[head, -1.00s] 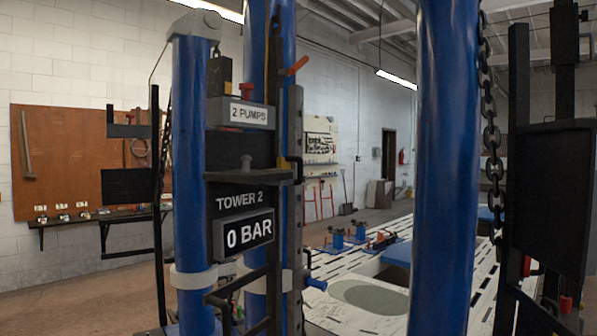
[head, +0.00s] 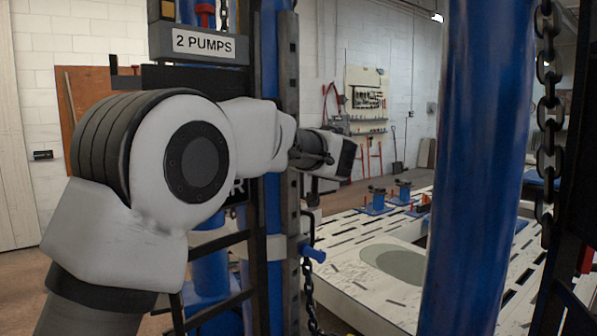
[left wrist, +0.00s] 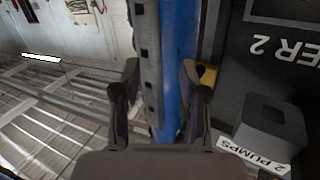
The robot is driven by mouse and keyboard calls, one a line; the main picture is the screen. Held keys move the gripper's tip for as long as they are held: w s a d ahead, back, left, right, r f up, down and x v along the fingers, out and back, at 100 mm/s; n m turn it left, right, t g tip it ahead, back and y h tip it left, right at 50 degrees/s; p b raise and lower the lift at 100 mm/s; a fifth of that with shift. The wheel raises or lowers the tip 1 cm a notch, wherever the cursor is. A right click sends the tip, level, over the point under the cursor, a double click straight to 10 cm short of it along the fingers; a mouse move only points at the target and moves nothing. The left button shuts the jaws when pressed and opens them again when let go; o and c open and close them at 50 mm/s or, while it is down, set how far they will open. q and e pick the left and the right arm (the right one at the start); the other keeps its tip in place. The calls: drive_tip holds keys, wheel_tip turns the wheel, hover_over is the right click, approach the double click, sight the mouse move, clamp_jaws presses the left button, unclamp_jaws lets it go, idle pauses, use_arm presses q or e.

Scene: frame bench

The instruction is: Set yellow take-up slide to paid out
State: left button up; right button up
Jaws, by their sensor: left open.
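My left gripper (head: 332,155) reaches across the front of the blue tower in the head view, with its hand beside the perforated grey rail (head: 290,75). In the left wrist view the gripper (left wrist: 160,76) is open, its fingers apart on either side of the rail (left wrist: 149,70) and a blue column (left wrist: 178,40). I cannot tell whether they touch. A small yellow part (left wrist: 207,75) shows behind the right-hand finger, partly hidden; I cannot tell if it is the take-up slide. My forearm hides much of the tower's sign area. My right gripper is not in view.
A blue column (head: 475,150) and a hanging chain (head: 547,110) stand on the right. The "2 PUMPS" box (head: 205,46) is above my arm. A blue peg (head: 313,253) sticks out low on the tower. A slotted white platform (head: 400,255) lies beyond.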

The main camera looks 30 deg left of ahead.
use_arm(q)
drive_tip(key=s+a+r+n, duration=0.1)
drive_tip(key=s+r, duration=0.5)
drive_tip(key=r, duration=0.2)
drive_tip(key=shift+t+y, duration=0.3)
drive_tip(key=w+a+p, duration=0.1)
drive_tip(key=w, duration=0.1)
drive_tip(key=w+a+p, duration=0.1)
drive_tip(key=w+p, duration=0.1)
drive_tip(key=w+a+f+p, duration=0.1)
drive_tip(key=w+a, duration=0.1)
drive_tip(key=w, duration=0.1)
drive_tip(key=shift+a+p, duration=0.1)
drive_tip(key=shift+p, duration=0.25)
drive_tip(key=shift+a, duration=0.35)
drive_tip(key=shift+s+a, duration=0.1)
drive_tip(key=shift+a, duration=0.05)
drive_tip(key=shift+s+r, duration=0.1)
drive_tip(key=shift+s, duration=0.2)
drive_tip(key=shift+w, duration=0.2)
clamp_jaws()
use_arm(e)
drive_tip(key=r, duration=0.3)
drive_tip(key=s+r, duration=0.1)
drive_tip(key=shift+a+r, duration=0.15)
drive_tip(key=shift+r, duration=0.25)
